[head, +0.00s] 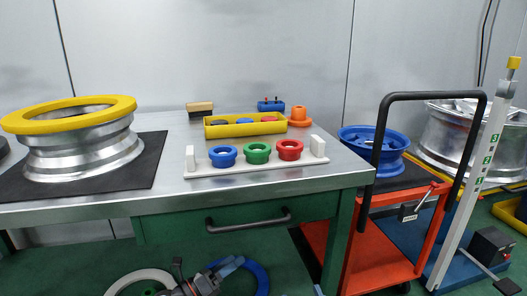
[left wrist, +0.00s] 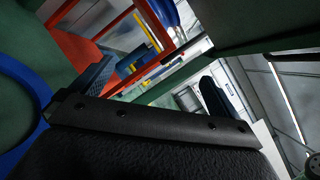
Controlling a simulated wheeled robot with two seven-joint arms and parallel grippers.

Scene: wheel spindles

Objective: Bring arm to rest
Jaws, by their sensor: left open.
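My left gripper (head: 205,267) is low at the bottom of the head view, in front of the workbench and below its drawer. Its jaws are apart with nothing seen between them. In the left wrist view its two dark fingers (left wrist: 155,86) stand apart, with the red cart visible beyond them. Most of the left arm is out of frame. My right gripper is in neither view.
The metal-topped bench (head: 165,203) carries a wheel rim with a yellow ring (head: 85,158), a white rack (head: 255,168) with blue, green and red rings, and a yellow tray (head: 245,130). The drawer handle (head: 248,222) juts out. A red cart (head: 385,252) stands right.

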